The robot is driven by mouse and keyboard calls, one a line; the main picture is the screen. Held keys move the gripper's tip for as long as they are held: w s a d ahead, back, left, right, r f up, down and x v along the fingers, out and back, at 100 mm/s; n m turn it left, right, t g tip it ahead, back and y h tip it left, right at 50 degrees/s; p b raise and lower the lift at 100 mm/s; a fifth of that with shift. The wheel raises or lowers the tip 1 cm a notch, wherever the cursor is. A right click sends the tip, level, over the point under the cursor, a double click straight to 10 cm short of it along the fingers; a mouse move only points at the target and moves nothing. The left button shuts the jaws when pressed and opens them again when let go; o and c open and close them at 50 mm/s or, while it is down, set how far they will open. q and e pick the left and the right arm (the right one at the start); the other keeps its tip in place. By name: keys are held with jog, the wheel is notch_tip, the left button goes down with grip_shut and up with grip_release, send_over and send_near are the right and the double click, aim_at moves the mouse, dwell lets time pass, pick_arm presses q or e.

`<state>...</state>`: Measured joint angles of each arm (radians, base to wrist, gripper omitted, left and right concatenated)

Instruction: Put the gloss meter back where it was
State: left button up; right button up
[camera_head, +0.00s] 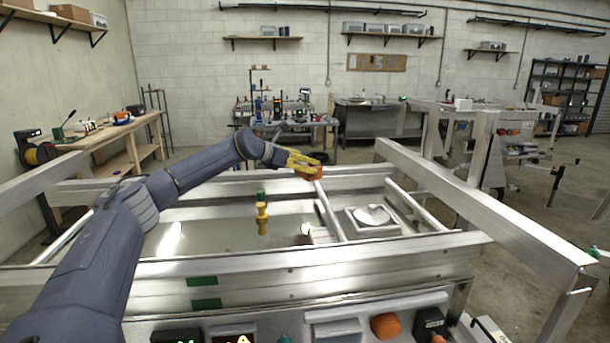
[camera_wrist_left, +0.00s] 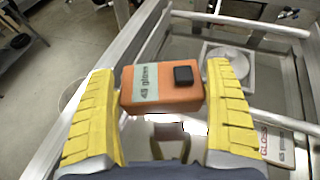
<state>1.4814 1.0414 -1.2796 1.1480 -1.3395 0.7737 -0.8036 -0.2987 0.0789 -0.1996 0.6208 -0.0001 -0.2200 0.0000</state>
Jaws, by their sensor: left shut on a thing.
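The gloss meter (camera_wrist_left: 162,90) is an orange block with a pale "45 gloss" label and a small black square on its face. My left gripper (camera_wrist_left: 163,95) has its yellow fingers on either side of it and is shut on it. In the head view the left gripper (camera_head: 300,163) and the orange meter (camera_head: 309,173) are above the far side of the trailer frame. A white card (camera_wrist_left: 283,143) printed "GLOSS" and "45" lies at the right of the left wrist view. My right gripper is in neither view.
A round white dish in a square tray (camera_head: 356,230) sits right of the trailer's shiny bed (camera_head: 200,236). A yellow upright object (camera_head: 262,217) stands on the bed. Metal rails (camera_head: 485,220) border the trailer.

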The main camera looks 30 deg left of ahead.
aim_at(300, 173)
pick_arm(q)
jog(key=shift+f, duration=2.05)
jog(key=shift+f, duration=0.6)
jog(key=o, duration=1.3)
jog(key=shift+r, duration=0.4)
jog(key=v, duration=1.2)
jog(key=shift+r, duration=0.15)
jog(key=shift+r, duration=0.1)
